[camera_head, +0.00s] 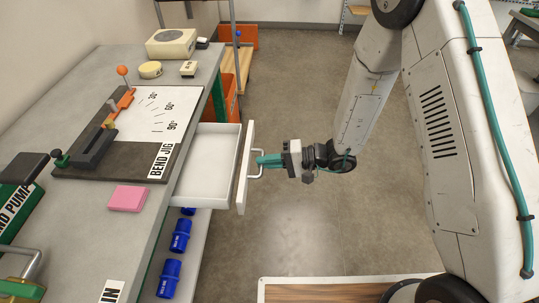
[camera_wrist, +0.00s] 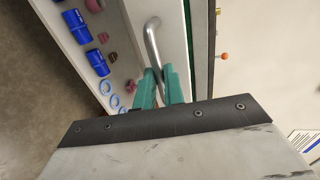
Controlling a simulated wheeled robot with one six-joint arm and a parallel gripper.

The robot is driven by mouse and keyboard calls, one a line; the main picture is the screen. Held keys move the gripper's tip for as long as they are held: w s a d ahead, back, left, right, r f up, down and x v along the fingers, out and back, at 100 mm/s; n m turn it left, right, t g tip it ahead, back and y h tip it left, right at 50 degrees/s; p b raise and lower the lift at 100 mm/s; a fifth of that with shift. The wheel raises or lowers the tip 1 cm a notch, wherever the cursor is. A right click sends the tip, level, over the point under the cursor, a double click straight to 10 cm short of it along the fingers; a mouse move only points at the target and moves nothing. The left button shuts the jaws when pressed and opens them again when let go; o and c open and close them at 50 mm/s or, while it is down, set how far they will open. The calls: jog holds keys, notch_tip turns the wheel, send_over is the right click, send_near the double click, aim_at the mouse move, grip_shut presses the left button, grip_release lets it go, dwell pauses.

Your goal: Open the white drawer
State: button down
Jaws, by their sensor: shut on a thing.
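The white drawer (camera_head: 207,173) stands pulled out from under the right side of the grey workbench, and its inside shows empty. Its front panel (camera_head: 246,165) carries a metal bar handle (camera_head: 258,166), which also shows in the wrist view (camera_wrist: 152,42). My gripper (camera_head: 262,161) has green fingers and is shut on the handle, with the arm reaching in from the right. In the wrist view, the fingers (camera_wrist: 160,85) are at one end of the handle, hiding part of it.
The workbench (camera_head: 60,105) holds a bend jig (camera_head: 105,135) and a pink block (camera_head: 128,198). Blue fittings (camera_head: 180,235) lie on a shelf below the drawer. Orange bins (camera_head: 227,97) stand behind it. The floor (camera_head: 310,115) right of the drawer is clear.

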jog(key=shift+d, duration=0.35)
jog(key=c, duration=1.5)
grip_release()
jog(key=shift+d, duration=0.1)
jog(key=v, duration=0.7)
jog(key=shift+d, duration=0.35)
jog(key=shift+r, duration=0.1)
